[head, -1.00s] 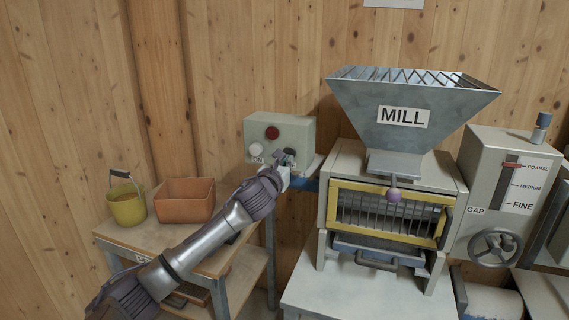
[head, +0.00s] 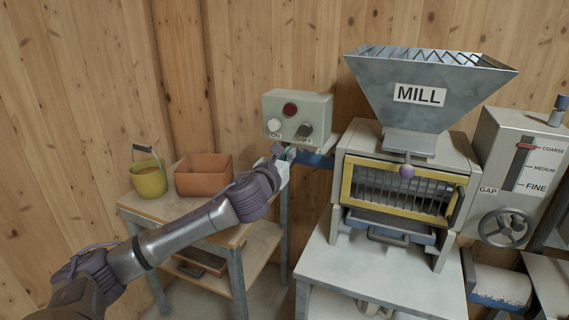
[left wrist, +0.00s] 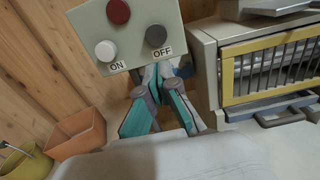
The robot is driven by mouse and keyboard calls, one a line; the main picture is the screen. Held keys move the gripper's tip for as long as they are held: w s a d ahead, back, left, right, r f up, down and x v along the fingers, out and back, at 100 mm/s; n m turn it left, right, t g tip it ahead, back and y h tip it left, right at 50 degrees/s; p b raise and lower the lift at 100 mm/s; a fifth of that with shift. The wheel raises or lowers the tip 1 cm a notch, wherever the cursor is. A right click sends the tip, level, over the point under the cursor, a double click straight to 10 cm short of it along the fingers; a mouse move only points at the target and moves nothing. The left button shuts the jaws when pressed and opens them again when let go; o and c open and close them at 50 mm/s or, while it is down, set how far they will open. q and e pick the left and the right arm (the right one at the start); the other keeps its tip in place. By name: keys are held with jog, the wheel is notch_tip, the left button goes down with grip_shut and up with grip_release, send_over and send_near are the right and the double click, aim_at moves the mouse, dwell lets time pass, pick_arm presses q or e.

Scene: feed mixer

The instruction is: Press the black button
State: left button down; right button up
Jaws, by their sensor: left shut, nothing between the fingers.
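The control box (head: 297,118) is on the wall left of the mill. It carries a black button (head: 305,130) above the OFF label, a white button (head: 274,125) above ON, and a red one (head: 290,109) on top. In the left wrist view the black button (left wrist: 156,36) shows at upper middle, fully visible. My left gripper (head: 279,150) is shut and empty, just below the box and left of the black button. In the left wrist view its fingertips (left wrist: 160,72) are below the OFF label, apart from the button. My right gripper is out of view.
The mill (head: 410,180) with its hopper and yellow-framed grate stands right of the box. A wooden table (head: 150,205) on the left holds a yellow bucket (head: 149,182) and an orange bin (head: 203,180). A blue part (head: 316,159) sits under the box.

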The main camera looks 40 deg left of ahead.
pick_arm(q)
jog(key=v, duration=0.2)
jog(key=shift+s+d+r, duration=0.15)
jog(key=shift+s+d, duration=0.05)
jog(key=shift+s, duration=0.15)
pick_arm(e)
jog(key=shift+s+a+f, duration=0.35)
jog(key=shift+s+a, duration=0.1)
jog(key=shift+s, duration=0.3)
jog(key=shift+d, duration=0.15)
